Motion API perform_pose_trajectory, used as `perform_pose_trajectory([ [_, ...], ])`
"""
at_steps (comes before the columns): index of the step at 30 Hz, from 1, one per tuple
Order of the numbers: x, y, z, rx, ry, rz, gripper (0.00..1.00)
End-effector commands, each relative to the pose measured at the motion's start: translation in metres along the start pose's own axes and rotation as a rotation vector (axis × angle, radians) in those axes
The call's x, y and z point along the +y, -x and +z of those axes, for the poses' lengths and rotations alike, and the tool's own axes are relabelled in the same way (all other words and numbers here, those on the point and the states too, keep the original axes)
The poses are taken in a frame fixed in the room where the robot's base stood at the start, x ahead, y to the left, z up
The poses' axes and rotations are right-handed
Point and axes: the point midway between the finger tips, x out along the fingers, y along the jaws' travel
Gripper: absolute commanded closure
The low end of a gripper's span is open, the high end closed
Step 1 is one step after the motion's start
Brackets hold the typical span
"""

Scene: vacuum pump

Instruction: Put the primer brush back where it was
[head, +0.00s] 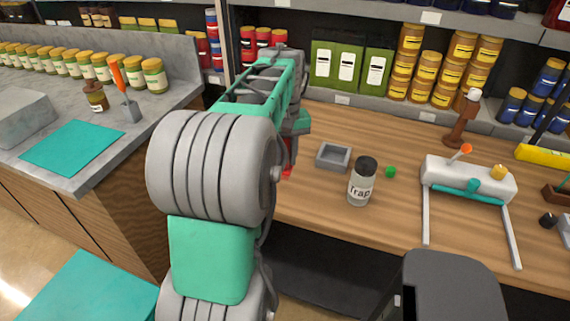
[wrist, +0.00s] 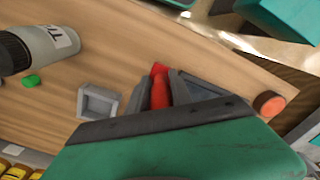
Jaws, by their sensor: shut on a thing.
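My gripper (wrist: 160,88) is shut on a slim red piece (wrist: 159,92), apparently the primer brush. It stands between the fingers, and its far end is hidden. In the head view my arm mostly hides the gripper; a bit of red (head: 287,170) shows below it, over or near the wooden bench. A small grey square tray (head: 346,163) sits on the bench just right of the gripper, and looks empty. It also shows left of the fingers in the wrist view (wrist: 84,104). I cannot tell whether the red piece touches the bench.
A jar labelled "trap" (head: 360,188) and a green cap (head: 391,172) stand right of the tray. A white pump-like rig (head: 445,172) is farther right. On the left counter, an orange-handled tool (head: 118,77) stands in a grey holder (head: 131,112). Full shelves line the back.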

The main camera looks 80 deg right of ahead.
Motion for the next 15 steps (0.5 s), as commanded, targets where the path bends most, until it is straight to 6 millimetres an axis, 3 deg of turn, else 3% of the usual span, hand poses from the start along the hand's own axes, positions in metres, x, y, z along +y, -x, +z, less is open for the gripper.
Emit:
perform_pose_trajectory([
  [4, 0.002, -0.017, -0.014, -0.002, 0.000, -0.001, 1.00],
  [9, 0.002, -0.042, -0.012, 0.002, -0.001, 0.001, 1.00],
  [15, 0.002, -0.044, -0.012, 0.003, -0.001, 0.001, 1.00],
])
